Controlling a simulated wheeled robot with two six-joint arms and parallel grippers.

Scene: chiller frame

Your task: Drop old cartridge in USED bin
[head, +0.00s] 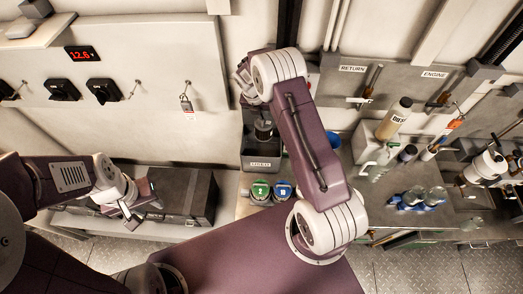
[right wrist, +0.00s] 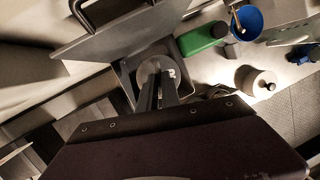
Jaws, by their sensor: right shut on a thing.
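The old cartridge (head: 263,130) is a dark cylinder with a round grey end. It shows over the opening of the dark bin (head: 262,163), whose front carries a small white label that I read as USED. My right gripper (right wrist: 160,88) is shut on the cartridge (right wrist: 151,69), with the square bin rim (right wrist: 122,72) around it in the right wrist view. I cannot tell how deep the cartridge sits or whether it touches the bin. My left gripper (head: 137,205) is empty, its fingers apart, beside a dark box at the left.
Green and blue filter caps (head: 261,191) stand just in front of the bin. The dark box (head: 187,195) lies left of it. A bottle (head: 394,118), blue-based jars (head: 420,197) and valves under RETURN and ENGINE labels are at the right. A padlock (head: 186,103) hangs on the back panel.

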